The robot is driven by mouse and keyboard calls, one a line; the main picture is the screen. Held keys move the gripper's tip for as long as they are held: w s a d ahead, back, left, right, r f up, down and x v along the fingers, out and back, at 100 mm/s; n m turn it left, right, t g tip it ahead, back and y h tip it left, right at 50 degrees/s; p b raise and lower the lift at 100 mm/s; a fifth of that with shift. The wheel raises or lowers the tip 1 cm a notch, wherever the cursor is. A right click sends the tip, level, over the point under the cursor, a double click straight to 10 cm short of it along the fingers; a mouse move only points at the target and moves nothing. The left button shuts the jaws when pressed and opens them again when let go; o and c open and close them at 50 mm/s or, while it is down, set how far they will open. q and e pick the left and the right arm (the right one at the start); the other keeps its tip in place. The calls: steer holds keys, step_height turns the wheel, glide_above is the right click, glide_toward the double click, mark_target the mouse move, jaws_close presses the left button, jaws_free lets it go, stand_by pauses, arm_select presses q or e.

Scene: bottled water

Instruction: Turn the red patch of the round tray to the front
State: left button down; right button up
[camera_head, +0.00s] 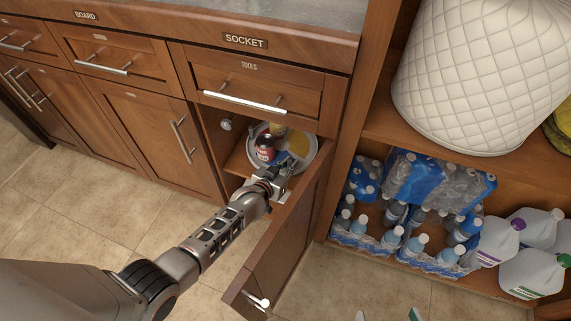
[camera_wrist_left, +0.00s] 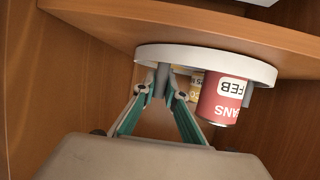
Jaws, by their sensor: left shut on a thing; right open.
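The round tray (camera_head: 313,153) sits inside the open lower cabinet under the drawer marked TOOLS. It also shows in the left wrist view (camera_wrist_left: 205,56), where the picture is upside down. A red can (camera_head: 265,149) and a yellowish can (camera_head: 278,130) stand on it. My right gripper (camera_head: 387,315) is open and empty at the bottom edge.
The cabinet door (camera_head: 283,240) stands open just right of my left arm. A shelf to the right holds packs of water bottles (camera_head: 415,243), white jugs (camera_head: 530,272) and a quilted cream item (camera_head: 485,75). The tiled floor at left is clear.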

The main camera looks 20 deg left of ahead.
arm_select(q)
steer(key=shift+w+d+f, duration=0.1)
steer(key=shift+w+d, duration=0.3)
steer(key=shift+d, duration=0.2)
steer(key=shift+w+d, duration=0.35)
steer(key=shift+d, duration=0.2)
steer(key=shift+w+d+b, duration=0.35)
steer(key=shift+w+d, duration=0.4)
steer(key=shift+w, duration=0.05)
steer(key=shift+w+d, duration=0.15)
steer(key=shift+w, duration=0.1)
arm_select(e)
steer(key=shift+w+d+r, duration=0.15)
steer(key=shift+w+r, duration=0.45)
steer(key=shift+w, duration=0.3)
arm_select(q)
steer(key=shift+w+d, duration=0.1)
steer(key=shift+w, duration=0.05)
arm_select(e)
steer(key=shift+r, duration=0.15)
